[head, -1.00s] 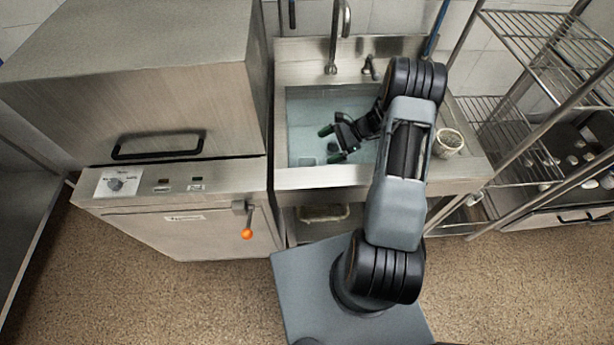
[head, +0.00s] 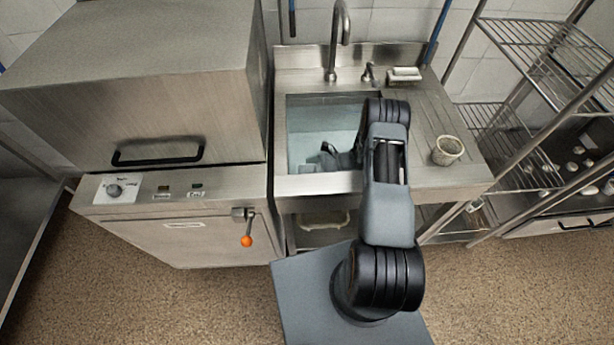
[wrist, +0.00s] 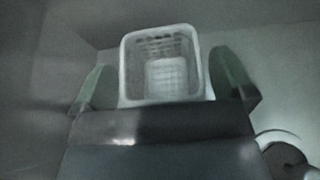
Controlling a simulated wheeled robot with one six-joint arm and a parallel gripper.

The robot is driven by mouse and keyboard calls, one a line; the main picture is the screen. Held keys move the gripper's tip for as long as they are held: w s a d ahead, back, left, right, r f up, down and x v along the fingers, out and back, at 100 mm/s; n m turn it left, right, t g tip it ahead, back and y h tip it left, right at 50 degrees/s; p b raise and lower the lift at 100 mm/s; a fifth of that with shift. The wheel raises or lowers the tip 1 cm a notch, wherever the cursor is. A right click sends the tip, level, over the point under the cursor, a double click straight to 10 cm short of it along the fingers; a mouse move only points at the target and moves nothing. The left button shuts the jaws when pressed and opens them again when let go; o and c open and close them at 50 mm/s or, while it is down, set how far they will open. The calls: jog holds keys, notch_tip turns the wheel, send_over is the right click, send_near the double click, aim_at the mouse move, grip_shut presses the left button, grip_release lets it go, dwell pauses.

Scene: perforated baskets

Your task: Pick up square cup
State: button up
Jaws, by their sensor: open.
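The square cup (wrist: 160,40) shows in the wrist view as a pale, perforated square basket, with its open top towards the camera. It lies between the two green fingertips of my gripper (wrist: 170,82). The fingers are apart, with a gap to the cup on the right and a smaller one on the left. In the head view my gripper (head: 325,158) is low inside the sink basin. The cup is not clearly visible there; my arm and gripper cover that part.
The steel sink (head: 305,112) has walls close around my gripper. A tap (head: 335,45) rises behind it. A round perforated basket (head: 447,151) stands on the right drainboard. A steel dishwasher (head: 140,120) stands left and a wire shelf (head: 550,45) right.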

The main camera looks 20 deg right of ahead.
jog(key=shift+a+f, duration=0.1)
jog(key=shift+a, duration=0.1)
jog(key=c, duration=0.8)
